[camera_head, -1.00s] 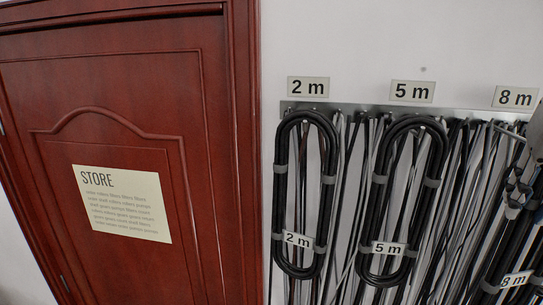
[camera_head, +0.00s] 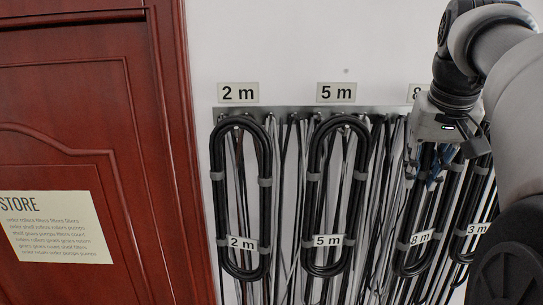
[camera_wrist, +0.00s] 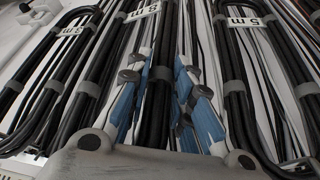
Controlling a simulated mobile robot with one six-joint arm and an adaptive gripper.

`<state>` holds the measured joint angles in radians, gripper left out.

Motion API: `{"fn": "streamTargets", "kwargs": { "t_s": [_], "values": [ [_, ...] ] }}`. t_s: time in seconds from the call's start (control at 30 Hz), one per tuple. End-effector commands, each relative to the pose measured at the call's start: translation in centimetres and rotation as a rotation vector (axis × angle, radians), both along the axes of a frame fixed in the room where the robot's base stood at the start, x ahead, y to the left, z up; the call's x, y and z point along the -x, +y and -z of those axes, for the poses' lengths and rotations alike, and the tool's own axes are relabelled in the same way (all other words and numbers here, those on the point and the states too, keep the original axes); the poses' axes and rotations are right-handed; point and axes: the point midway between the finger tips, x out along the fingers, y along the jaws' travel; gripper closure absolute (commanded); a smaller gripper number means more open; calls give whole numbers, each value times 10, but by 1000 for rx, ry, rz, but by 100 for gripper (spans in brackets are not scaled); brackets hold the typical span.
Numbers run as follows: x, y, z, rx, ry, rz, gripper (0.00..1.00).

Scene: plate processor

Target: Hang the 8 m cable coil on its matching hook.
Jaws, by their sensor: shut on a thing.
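The 8 m cable coil (camera_head: 412,212) is a long black loop with grey bands and a white "8 m" tag (camera_head: 419,237). It hangs upright in front of the wall, below the partly covered 8 m sign (camera_head: 416,93). My gripper (camera_head: 428,172) is shut on the coil's upper part, and its blue fingers (camera_wrist: 160,105) sit on both sides of the black strands in the wrist view. The coil's top and the 8 m hook are hidden behind my gripper in the head view. I cannot tell whether the coil touches the hook.
The 2 m coil (camera_head: 216,190) and 5 m coil (camera_head: 314,190) hang under their signs to the left. A 3 m coil (camera_head: 480,190) hangs close on the right, partly behind my arm. Loose cables fill the rail (camera_head: 290,110) behind. A red door (camera_head: 90,110) is at the far left.

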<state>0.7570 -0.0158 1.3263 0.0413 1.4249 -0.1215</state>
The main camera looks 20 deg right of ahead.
Motion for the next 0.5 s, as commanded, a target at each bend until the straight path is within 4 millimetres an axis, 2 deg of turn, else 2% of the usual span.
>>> {"fn": "streamTargets", "kwargs": {
  "t_s": [0.5],
  "values": [
    [-28, -9, 5, 2, -1, -1, 100]
  ]
}}
